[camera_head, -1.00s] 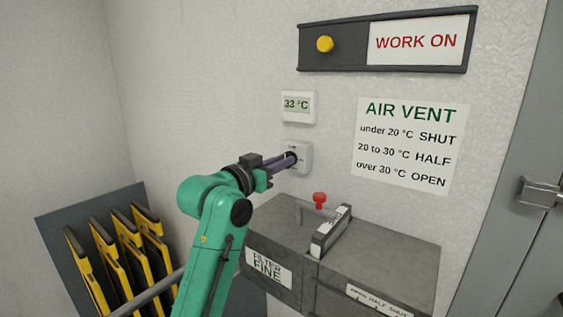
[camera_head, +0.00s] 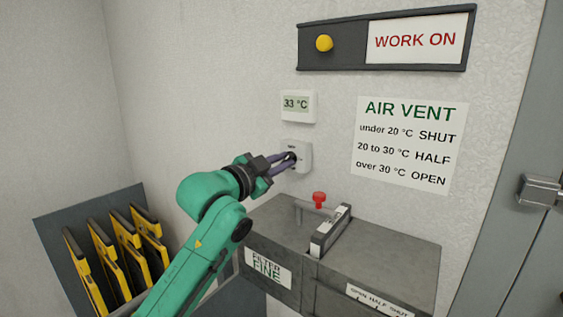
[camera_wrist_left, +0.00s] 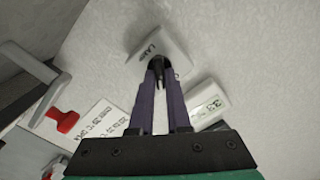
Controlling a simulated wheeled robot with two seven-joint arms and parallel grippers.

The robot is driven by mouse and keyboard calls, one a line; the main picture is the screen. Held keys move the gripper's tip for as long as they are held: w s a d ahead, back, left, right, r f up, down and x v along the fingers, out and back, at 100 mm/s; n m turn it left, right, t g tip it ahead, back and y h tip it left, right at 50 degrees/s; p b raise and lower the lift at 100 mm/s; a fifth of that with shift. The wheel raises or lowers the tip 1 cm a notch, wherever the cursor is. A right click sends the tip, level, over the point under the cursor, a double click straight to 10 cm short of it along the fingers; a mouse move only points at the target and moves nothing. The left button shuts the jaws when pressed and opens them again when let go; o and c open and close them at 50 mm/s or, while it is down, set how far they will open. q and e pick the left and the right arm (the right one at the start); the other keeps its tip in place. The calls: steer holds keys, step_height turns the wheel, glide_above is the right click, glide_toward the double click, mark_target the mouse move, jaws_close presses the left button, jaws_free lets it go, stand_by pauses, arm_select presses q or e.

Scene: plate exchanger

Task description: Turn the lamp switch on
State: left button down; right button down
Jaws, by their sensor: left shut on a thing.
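The lamp switch (camera_head: 302,158) is a small white wall box below the thermometer. Its dark knob sits at the tips of my left gripper (camera_head: 288,158). In the left wrist view the switch plate (camera_wrist_left: 158,42) bears the printed word LAMP, partly hidden, and the purple fingers of my left gripper (camera_wrist_left: 160,75) close on the black knob (camera_wrist_left: 158,66). The fingers hide part of the knob, so its exact position is hard to tell. My right gripper is in neither view.
A thermometer reading 33 °C (camera_head: 298,106) hangs just above the switch. A grey air vent box (camera_head: 390,250) with a red knob (camera_head: 319,199) stands below right. A rack with several yellow-edged plates (camera_head: 120,243) is at lower left. The WORK ON panel (camera_head: 345,42) is above.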

arm_select(q)
steer(key=m+p, duration=0.2)
steer(key=m, duration=0.3)
steer(key=m+p, duration=0.2)
steer(key=m, duration=0.3)
steer(key=shift+d+f, duration=0.1)
steer(key=shift+f, duration=0.1)
steer(key=shift+m, duration=0.3)
steer(key=c, duration=0.9)
jaws_free()
